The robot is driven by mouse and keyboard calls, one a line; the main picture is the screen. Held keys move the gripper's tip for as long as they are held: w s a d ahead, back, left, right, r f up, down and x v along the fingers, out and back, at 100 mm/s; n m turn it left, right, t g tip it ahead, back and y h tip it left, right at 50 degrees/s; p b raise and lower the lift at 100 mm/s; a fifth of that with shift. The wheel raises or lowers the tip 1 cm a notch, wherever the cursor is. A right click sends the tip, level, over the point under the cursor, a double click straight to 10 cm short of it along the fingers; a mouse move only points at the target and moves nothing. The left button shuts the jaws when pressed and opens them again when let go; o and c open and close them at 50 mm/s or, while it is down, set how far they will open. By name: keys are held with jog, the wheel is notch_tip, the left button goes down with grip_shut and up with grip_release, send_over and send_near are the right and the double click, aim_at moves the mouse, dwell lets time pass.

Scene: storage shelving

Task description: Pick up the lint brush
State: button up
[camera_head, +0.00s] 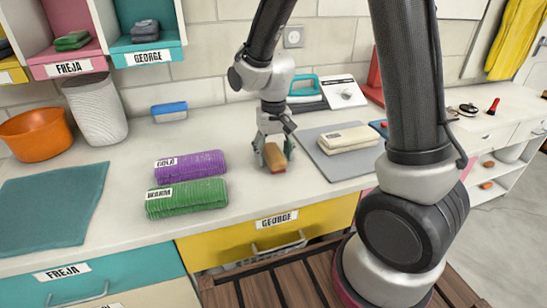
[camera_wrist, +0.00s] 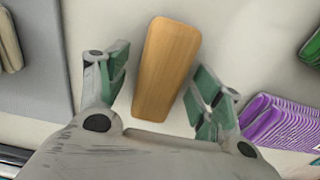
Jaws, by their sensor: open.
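A wooden-backed block, which looks like the lint brush (camera_head: 275,159), lies on the white counter near its front edge. In the wrist view the brush (camera_wrist: 168,62) shows its smooth tan wooden back, long and slightly tilted. My gripper (camera_head: 270,156) is low over it, pointing down. In the wrist view my gripper (camera_wrist: 160,72) is open, with one green-padded finger on each side of the brush. Gaps show between the brush and both fingers. The underside of the brush is hidden.
Rolled purple (camera_head: 191,165) and green (camera_head: 187,198) towels lie left of the gripper. A grey mat (camera_head: 316,160) with a folded cream cloth (camera_head: 347,138) is on the right. A blue-and-white block (camera_head: 169,111) and an iron (camera_head: 305,88) stand farther back.

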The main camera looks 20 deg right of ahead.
aim_at(274, 151)
jog(key=c, duration=1.1)
jog(key=shift+c, duration=0.2)
notch_tip(274, 151, up, 10)
jog(key=shift+o, duration=1.2)
jog(key=shift+c, duration=0.4)
